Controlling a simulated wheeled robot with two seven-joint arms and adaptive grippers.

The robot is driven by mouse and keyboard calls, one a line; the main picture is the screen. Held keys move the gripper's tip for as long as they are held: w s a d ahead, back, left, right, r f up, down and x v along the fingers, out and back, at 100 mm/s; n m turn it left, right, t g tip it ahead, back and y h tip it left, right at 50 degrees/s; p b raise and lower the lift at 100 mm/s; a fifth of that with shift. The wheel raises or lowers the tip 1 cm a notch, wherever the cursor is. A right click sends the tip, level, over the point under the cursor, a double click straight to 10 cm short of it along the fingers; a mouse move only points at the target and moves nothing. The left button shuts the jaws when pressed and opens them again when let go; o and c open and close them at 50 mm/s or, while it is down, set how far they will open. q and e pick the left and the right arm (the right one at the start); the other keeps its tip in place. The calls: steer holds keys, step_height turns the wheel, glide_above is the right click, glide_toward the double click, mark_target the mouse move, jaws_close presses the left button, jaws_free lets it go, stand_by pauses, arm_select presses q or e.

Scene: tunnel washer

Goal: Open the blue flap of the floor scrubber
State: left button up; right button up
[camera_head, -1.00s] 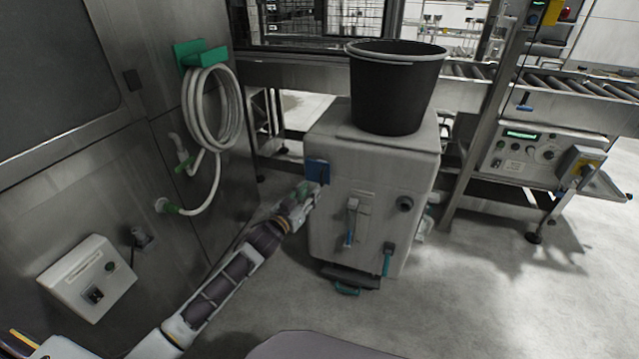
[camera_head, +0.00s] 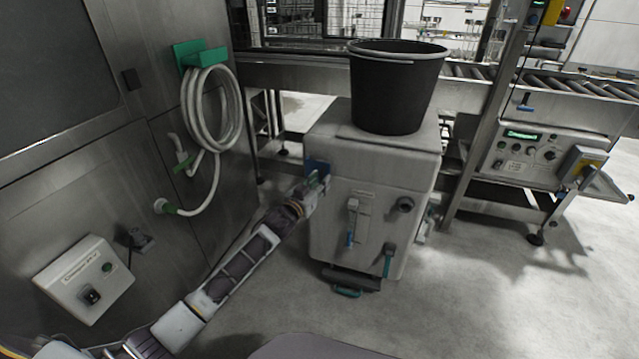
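The floor scrubber (camera_head: 340,222) is a pale grey box standing on the floor in the middle of the view. Its small blue flap (camera_head: 314,166) is at the upper left edge of its front face. My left gripper (camera_head: 319,181) is right at the flap and covers its lower part. At this size I cannot tell whether the fingers touch the flap or whether they are open or shut. My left arm reaches in from the lower left. My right gripper is not in view.
A black bucket (camera_head: 394,90) stands on top of the scrubber. A steel wall with a coiled hose (camera_head: 211,108) and a grey switch box (camera_head: 85,279) is at the left. A roller conveyor (camera_head: 590,88) and a control panel (camera_head: 527,148) are at the right. The floor at the lower right is clear.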

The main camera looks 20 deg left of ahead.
arm_select(q)
steer(key=shift+w+d, duration=0.1)
steer(key=shift+w, duration=0.1)
jaws_close()
stand_by(0.4)
